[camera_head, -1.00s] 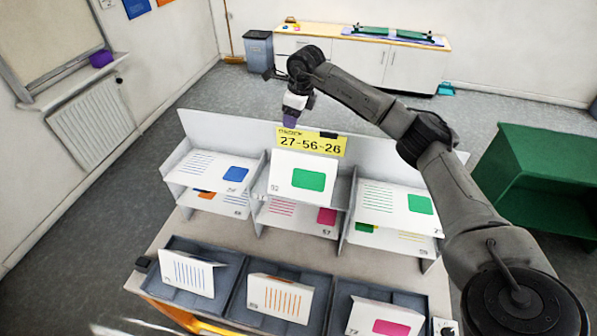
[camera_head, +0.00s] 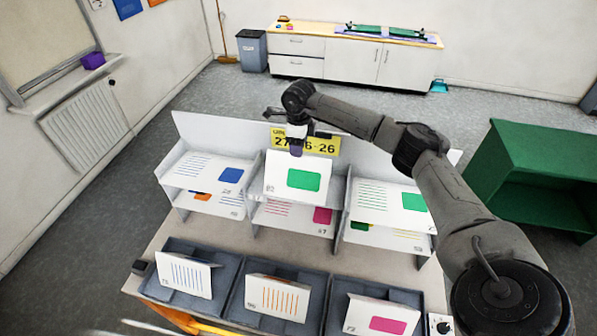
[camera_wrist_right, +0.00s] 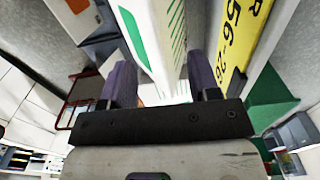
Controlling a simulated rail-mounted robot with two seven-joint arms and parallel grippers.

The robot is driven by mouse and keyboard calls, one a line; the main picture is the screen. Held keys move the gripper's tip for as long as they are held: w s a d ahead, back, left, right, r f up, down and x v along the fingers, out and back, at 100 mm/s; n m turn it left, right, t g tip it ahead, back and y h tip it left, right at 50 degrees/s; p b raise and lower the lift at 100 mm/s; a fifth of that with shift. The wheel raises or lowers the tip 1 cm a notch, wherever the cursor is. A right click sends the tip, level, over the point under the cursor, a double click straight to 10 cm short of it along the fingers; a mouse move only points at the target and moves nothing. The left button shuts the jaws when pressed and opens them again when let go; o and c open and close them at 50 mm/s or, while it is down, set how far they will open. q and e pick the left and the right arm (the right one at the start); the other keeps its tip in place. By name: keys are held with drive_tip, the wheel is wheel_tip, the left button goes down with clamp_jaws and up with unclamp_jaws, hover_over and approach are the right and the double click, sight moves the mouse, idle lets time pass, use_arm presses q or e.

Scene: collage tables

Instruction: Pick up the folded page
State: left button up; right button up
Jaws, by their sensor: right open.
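A white folded page (camera_head: 284,187) with a green block stands tilted on the top middle shelf, below the yellow number sign (camera_head: 325,146). My right gripper (camera_head: 296,150) is at its upper edge, in front of the sign. In the right wrist view, my right gripper (camera_wrist_right: 162,82) is open, with purple fingers on either side of the folded page (camera_wrist_right: 152,28). The page's green-marked face and striped face both show there. Contact with the fingers cannot be told. My left gripper is not in view.
Other pages lie on the grey shelf unit, including a blue-marked one (camera_head: 205,173) and a green-marked one (camera_head: 380,198). Folded pages stand in the front trays (camera_head: 228,317). A green cabinet (camera_head: 500,140) stands at right.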

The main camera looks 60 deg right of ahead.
sight(298, 172)
wheel_tip(298, 172, down, 4)
drive_tip(key=shift+s+r+p, duration=0.1)
drive_tip(key=shift+p, duration=0.65)
drive_tip(key=shift+f, duration=0.75)
drive_tip(key=shift+c, duration=0.5)
clamp_jaws()
drive_tip(key=shift+r, duration=0.1)
